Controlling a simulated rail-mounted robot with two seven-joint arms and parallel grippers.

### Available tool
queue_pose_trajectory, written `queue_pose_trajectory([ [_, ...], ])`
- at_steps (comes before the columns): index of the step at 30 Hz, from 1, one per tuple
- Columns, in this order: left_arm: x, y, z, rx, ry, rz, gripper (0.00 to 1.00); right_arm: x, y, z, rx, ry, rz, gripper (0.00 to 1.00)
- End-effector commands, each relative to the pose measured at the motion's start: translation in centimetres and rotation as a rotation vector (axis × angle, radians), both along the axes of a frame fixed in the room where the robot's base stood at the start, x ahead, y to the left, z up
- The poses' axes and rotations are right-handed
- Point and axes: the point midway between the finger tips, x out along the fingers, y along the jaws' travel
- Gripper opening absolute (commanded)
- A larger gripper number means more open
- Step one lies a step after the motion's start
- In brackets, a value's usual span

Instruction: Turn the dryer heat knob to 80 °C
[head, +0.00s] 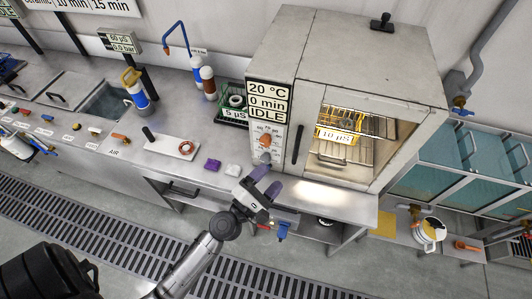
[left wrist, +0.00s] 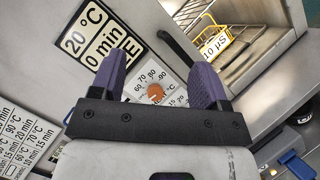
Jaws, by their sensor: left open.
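The dryer (head: 345,75) stands on the steel bench, its display (head: 267,101) reading 20 °C, 0 min and IDLE. The orange heat knob (head: 265,141) sits on the white dial panel below the display. In the left wrist view the knob (left wrist: 155,92) shows between my fingers, with 60, 70, 80 and 90 printed around it. Its exact pointing is too small to tell. My left gripper (head: 267,180) is open and empty, in front of and below the panel; its purple fingers (left wrist: 158,76) lie either side of the knob in the picture, apart from it. My right gripper is out of view.
The dryer's black door handle (head: 299,136) stands just right of the panel. A yellow basket tagged 10 µS (head: 336,136) sits inside behind the glass. A purple block (head: 212,165) and a white block (head: 232,170) lie on the bench to the left.

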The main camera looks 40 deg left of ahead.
Motion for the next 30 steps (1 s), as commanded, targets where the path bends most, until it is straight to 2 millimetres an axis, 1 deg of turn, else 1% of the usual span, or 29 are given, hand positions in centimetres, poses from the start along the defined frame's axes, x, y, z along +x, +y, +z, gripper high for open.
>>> queue_pose_trajectory([
  [1,0.7,1.6,-2.3,-0.136,0.006,0.067,0.69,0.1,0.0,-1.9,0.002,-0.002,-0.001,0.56],
  [3,1.3,3.5,-4.1,-0.311,0.017,0.149,0.69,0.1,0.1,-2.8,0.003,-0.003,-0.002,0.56],
  [6,1.8,5.5,-6.5,-0.504,0.036,0.244,0.69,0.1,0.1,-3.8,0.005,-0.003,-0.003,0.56],
  [9,2.0,6.8,-8.3,-0.635,0.052,0.311,0.69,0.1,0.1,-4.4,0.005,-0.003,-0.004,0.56],
  [11,2.1,7.2,-9.1,-0.685,0.061,0.338,0.69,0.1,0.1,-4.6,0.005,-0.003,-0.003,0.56],
  [14,2.5,7.8,-9.7,-0.732,0.067,0.363,0.69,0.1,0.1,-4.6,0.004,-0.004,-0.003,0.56],
  [17,3.5,8.4,-9.8,-0.747,0.069,0.372,0.69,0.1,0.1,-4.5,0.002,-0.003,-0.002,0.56],
  [30,10.7,11.6,-9.8,-0.743,0.069,0.37,0.69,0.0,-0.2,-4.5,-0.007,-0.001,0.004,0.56],
])
